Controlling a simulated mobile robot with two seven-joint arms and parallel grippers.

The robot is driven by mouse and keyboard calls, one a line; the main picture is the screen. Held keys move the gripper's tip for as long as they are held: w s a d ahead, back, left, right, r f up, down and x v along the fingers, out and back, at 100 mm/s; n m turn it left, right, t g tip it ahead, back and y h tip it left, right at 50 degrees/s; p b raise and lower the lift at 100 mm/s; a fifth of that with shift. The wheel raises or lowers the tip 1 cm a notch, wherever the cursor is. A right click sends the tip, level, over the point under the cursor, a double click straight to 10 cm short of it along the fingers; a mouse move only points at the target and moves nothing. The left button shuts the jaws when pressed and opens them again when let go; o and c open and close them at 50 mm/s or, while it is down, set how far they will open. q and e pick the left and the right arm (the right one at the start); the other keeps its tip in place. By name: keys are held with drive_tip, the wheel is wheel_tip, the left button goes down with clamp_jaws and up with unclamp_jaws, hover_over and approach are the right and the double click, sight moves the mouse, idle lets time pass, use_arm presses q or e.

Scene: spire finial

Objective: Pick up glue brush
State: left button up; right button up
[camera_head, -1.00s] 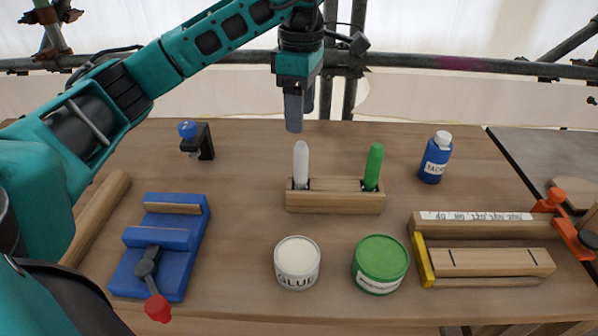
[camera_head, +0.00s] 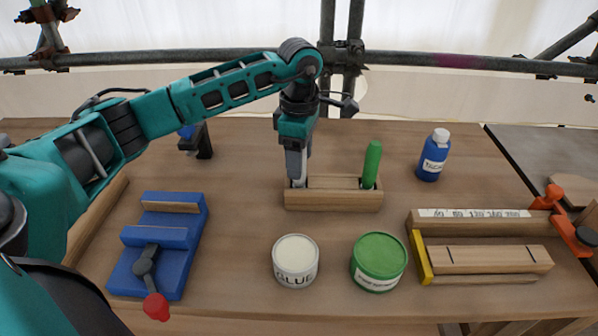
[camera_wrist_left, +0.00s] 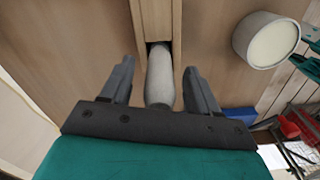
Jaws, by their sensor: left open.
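The glue brush has a white handle (camera_wrist_left: 160,78) and stands in the left slot of a wooden holder (camera_head: 333,198). In the head view my left gripper (camera_head: 297,176) is lowered over it and hides most of the handle. In the left wrist view the gripper (camera_wrist_left: 160,88) is open, with one finger on each side of the white handle and gaps between. The glue pot (camera_head: 296,261), white and labelled GLUE, stands in front of the holder; it also shows in the left wrist view (camera_wrist_left: 268,40). My right gripper is not in view.
A green-handled brush (camera_head: 372,164) stands in the holder's right slot. A green tin (camera_head: 379,262), a blue bottle (camera_head: 433,156), a blue vise (camera_head: 160,245) and a wooden jig (camera_head: 485,260) surround it. Bare table lies between the vise and holder.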

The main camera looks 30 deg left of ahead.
use_arm(q)
clamp_jaws()
idle(0.5)
drive_tip(key=shift+r, duration=0.15)
